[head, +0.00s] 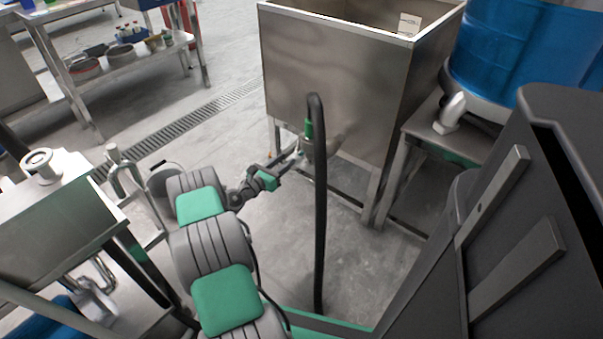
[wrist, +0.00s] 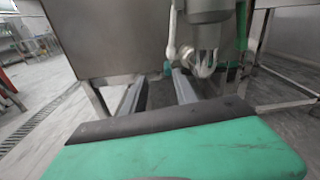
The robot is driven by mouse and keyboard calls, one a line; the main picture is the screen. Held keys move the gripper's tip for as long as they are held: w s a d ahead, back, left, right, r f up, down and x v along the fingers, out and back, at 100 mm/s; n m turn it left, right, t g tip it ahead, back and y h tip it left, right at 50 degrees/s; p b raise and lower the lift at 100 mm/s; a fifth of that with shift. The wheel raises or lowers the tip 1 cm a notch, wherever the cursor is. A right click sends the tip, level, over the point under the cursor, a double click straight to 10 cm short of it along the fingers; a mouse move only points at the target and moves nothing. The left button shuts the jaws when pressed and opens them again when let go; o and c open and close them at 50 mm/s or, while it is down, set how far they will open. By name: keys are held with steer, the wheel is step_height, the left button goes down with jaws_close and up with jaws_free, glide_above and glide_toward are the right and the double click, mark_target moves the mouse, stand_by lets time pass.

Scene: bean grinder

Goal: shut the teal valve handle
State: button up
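The teal valve handle (head: 308,129) stands roughly upright beside the tank's outlet, close to the black hose. In the wrist view a teal upright strip that looks like the handle (wrist: 242,26) runs along the right side of the grey valve body (wrist: 207,28). My gripper (head: 298,152) reaches toward the valve from the left. In the wrist view its two grey fingers (wrist: 160,84) are apart with nothing between them. The fingers are below and left of the valve body, and the handle is outside them. Whether a fingertip touches the valve cannot be told.
A steel tank (head: 330,80) on legs stands behind the valve. A blue barrel (head: 520,45) is at the right. A steel machine (head: 50,225) stands at the left. Some floor before the tank is clear.

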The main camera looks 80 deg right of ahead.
mark_target(302, 152)
steer(key=shift+n, duration=0.5)
steer(key=s+d, duration=0.1)
steer(key=d, duration=0.1)
steer(key=s+d+f+b, duration=0.1)
steer(key=s+d, duration=0.1)
steer(key=s+d+b, duration=0.1)
steer(key=d, duration=0.1)
steer(key=shift+s+f, duration=0.25)
steer(key=shift+s+d+r, duration=0.1)
steer(key=shift+s+d, duration=0.05)
steer(key=shift+d, duration=0.5)
steer(key=shift+c, duration=0.3)
jaws_close()
